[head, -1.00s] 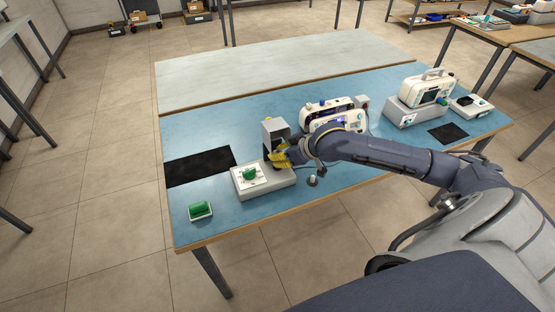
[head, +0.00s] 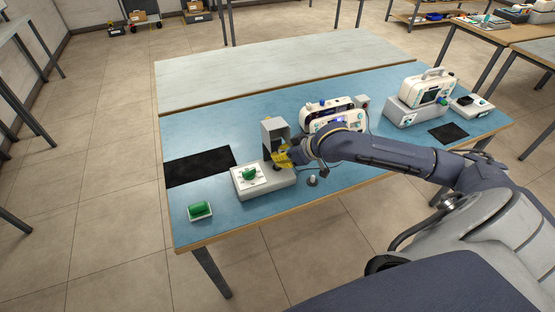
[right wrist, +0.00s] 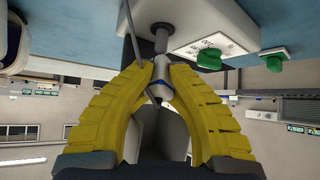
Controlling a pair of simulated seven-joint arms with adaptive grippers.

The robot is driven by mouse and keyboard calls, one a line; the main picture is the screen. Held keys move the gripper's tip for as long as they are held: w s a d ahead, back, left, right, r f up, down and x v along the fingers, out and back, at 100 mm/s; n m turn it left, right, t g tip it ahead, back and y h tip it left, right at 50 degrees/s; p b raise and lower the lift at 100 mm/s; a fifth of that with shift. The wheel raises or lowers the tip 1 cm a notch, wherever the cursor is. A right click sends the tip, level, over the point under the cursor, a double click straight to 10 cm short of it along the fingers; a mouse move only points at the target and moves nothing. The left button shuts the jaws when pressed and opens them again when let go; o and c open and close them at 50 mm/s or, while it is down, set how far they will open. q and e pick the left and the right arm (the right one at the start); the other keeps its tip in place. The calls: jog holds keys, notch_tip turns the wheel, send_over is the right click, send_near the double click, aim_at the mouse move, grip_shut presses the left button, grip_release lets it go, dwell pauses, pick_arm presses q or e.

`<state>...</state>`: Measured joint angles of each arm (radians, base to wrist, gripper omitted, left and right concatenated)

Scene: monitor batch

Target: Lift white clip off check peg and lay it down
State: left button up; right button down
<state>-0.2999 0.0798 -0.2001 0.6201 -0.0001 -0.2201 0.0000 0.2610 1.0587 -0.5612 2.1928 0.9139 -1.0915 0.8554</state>
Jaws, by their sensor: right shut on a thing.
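The white clip (right wrist: 158,84), with a blue band, sits between the yellow fingertips of my right gripper (right wrist: 158,72) in the right wrist view. My right gripper also shows in the head view (head: 283,157), shut on the clip, which is mostly hidden there. The dark check peg (right wrist: 160,38) stands on a light box (right wrist: 208,18) and lines up with the clip's end. I cannot tell whether peg and clip still touch. In the head view the box (head: 282,184) carries a white plate with a green knob (head: 249,174). My left gripper is not in view.
An upright grey housing (head: 275,130) stands just behind the gripper. A monitor (head: 333,115) is behind my right arm. A green block (head: 200,208) sits front left and a small pale knob (head: 312,181) right of the box. A grey cable (right wrist: 134,50) passes the fingers.

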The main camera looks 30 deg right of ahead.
jog(key=s+a, duration=0.1)
jog(key=s, duration=0.6)
jog(key=shift+a, duration=0.2)
dwell(0.8)
dwell(0.5)
